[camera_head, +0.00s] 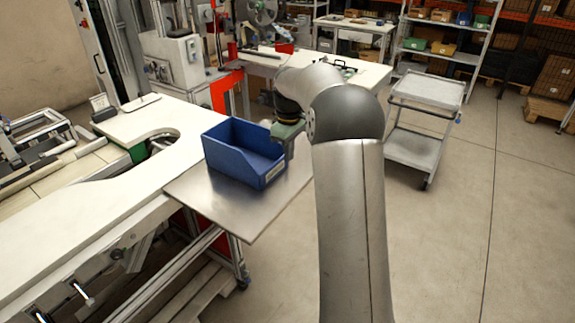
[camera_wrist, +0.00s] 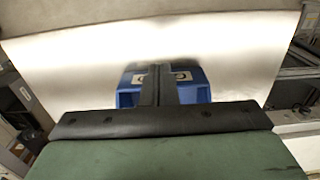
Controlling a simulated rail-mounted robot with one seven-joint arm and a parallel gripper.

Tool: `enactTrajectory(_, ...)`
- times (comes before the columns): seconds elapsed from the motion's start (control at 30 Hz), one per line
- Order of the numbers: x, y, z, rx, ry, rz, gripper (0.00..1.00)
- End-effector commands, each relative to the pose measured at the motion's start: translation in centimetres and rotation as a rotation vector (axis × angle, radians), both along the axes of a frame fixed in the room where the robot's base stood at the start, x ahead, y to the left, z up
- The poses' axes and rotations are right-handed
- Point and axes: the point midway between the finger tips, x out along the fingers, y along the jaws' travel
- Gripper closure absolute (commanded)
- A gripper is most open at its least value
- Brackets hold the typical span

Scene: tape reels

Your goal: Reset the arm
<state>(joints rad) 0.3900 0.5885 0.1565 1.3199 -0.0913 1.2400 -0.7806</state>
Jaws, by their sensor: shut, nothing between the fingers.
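My arm reaches from the right over a bare metal plate (camera_head: 215,200). My gripper (camera_head: 289,153) is beside the right side of a blue open-topped bin (camera_head: 225,145), which stands upright on the plate. The inside of the bin looks empty where I can see it. In the wrist view my gripper (camera_wrist: 157,84) shows its dark fingers together, with nothing between them. A blue shape (camera_wrist: 200,90) lies behind the fingers, with a pale patch and two round marks; I cannot tell what the marks are. The fingers hide its middle.
A white worktable (camera_head: 100,185) with a curved cutout is at the left. Another white table (camera_head: 360,78) stands behind my arm. A grey two-shelf cart (camera_head: 428,92) stands at the right. Shelves with small bins (camera_head: 440,45) are at the back. The floor at the right is clear.

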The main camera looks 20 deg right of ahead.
Motion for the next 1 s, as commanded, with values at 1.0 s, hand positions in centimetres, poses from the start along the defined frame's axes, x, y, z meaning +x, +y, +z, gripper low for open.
enactTrajectory(1.0,-33.1,16.8,-0.5,0.012,-0.065,-0.513,1.0)
